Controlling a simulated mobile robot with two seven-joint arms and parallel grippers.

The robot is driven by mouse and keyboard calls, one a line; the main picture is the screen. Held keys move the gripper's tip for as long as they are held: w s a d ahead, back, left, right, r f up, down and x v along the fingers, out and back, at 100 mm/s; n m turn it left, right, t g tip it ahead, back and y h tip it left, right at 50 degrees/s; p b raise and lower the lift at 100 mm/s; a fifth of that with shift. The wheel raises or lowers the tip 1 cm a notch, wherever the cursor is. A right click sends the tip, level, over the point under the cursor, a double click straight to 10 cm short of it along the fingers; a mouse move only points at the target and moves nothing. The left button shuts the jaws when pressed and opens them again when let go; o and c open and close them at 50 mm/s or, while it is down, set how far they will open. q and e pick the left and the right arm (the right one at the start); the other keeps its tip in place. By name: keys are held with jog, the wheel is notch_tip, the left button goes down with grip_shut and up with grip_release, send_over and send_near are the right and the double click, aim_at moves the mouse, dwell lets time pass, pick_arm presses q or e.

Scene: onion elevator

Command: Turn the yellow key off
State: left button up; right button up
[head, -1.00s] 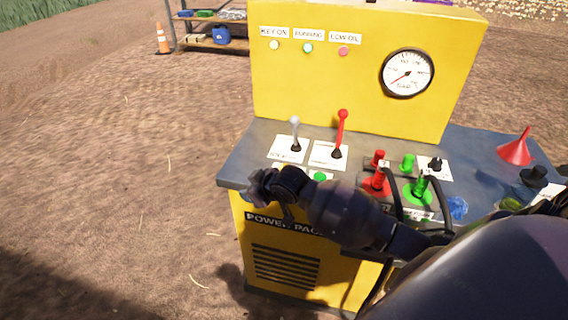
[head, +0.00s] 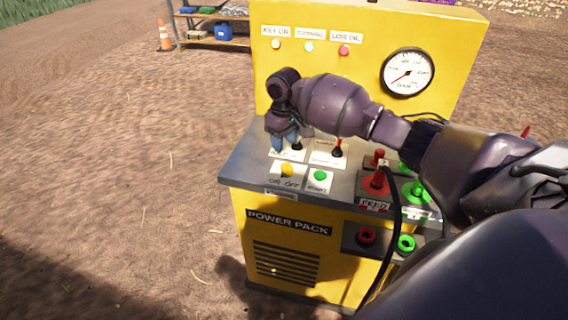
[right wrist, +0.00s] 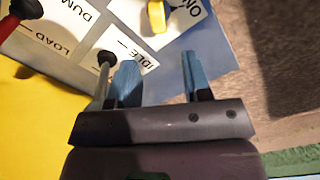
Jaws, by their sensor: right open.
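The yellow key (head: 287,170) sits on a white ON/OFF plate (head: 287,184) at the console's front left edge. The key also shows at the top of the right wrist view (right wrist: 157,15). My right gripper (head: 284,140) is open and empty, pointing down over the lever plate just behind the key. In the right wrist view its two blue fingers (right wrist: 160,68) are spread, with the key beyond their tips and not between them. The grey lever (right wrist: 103,72) stands close beside the left finger; in the head view the gripper hides most of it. My left gripper is out of view.
Right of the key is a green start button (head: 320,175). Red (head: 376,182) and green (head: 414,190) fittings with a black cable stand further right. A yellow panel with lamps and a gauge (head: 407,73) rises behind.

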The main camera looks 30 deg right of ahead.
aim_at(284, 162)
notch_tip(284, 162, down, 7)
jog(key=shift+f+b, duration=0.15)
jog(key=shift+b, duration=0.4)
jog(key=shift+f, duration=0.75)
grip_shut()
